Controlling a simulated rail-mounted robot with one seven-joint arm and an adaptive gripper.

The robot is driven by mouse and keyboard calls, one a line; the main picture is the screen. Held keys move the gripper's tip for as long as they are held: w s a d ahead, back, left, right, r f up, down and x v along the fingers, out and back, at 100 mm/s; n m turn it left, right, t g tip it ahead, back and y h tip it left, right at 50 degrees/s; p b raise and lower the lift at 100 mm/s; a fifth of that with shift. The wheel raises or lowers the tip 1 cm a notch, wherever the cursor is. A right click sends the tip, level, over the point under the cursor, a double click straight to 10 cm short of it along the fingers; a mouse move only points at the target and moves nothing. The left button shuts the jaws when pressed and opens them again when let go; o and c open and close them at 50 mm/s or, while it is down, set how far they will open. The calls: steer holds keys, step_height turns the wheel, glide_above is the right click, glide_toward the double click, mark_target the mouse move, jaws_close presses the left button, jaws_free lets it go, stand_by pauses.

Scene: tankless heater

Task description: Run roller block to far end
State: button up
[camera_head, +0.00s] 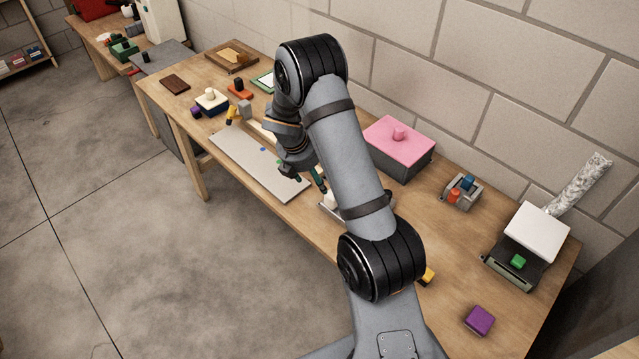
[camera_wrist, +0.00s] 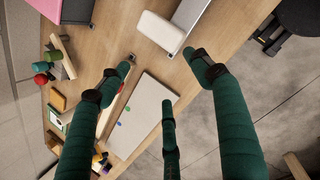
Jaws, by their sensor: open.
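A white rounded block (camera_wrist: 160,32) lies beside or on a grey metal plate (camera_wrist: 204,14) at the top of the wrist view; in the head view it is partly hidden by my arm. I cannot tell for sure whether it is the roller block. A pale flat board (camera_wrist: 143,112) with blue and green dots lies on the table, with a wooden strip along one side; the board also shows in the head view (camera_head: 240,158). My gripper (camera_wrist: 162,82) is open and empty, its green fingers spread above the table between the white block and the board.
A pink-topped box (camera_head: 398,141) stands behind my arm. A grey holder with coloured pegs (camera_head: 462,192) and a white-topped device (camera_head: 533,232) are at right. A purple block (camera_head: 480,320) is near the front. Several small items crowd the table's far left end. Open floor lies left.

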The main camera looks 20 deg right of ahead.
steer(key=d+f+n, duration=0.1)
steer(key=f, duration=0.2)
steer(key=d+f+n, duration=0.1)
steer(key=d+f, duration=0.1)
steer(key=f, duration=0.1)
steer(key=d+f+n, duration=0.1)
steer(key=d+f, duration=0.1)
steer(key=f, duration=0.1)
steer(key=shift+s+n, duration=0.3)
steer(key=shift+s, duration=0.1)
steer(key=shift+c, duration=0.4)
steer(key=c, duration=1.5)
jaws_close()
